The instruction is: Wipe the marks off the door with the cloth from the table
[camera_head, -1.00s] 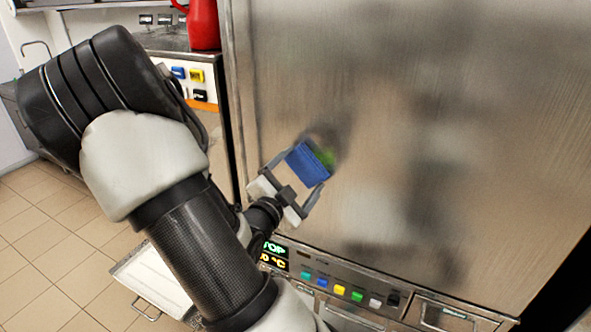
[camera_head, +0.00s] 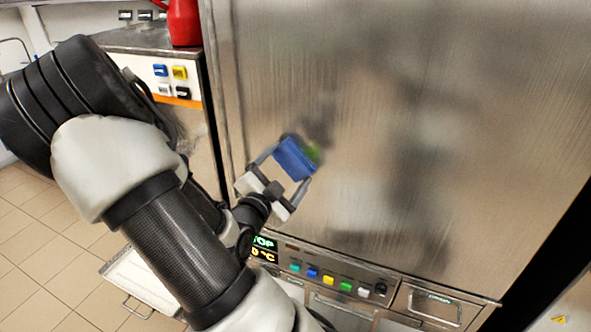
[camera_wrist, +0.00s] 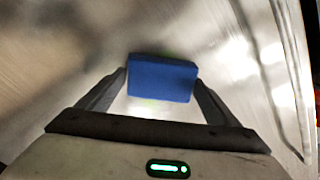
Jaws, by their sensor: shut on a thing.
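My gripper (camera_head: 295,160) is shut on a blue, block-shaped piece that I take for the cloth (camera_head: 293,159). The cloth also shows between both fingers in the wrist view (camera_wrist: 162,78). The cloth is at the left part of the large brushed-metal door (camera_head: 400,120), above the control panel. I cannot tell whether it touches the door. A green glow shows on the door beside the cloth, with a dark smudge just above it. Broad, blurry dark patches lie further right on the door; I cannot tell marks from reflections. No table is clearly visible.
A control panel with coloured buttons (camera_head: 328,280) runs below the door. A counter with a red jug (camera_head: 184,22) stands at the left, with switches (camera_head: 178,72) on its front. A white tray-like piece (camera_head: 140,278) with a handle sticks out low left, over tiled floor.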

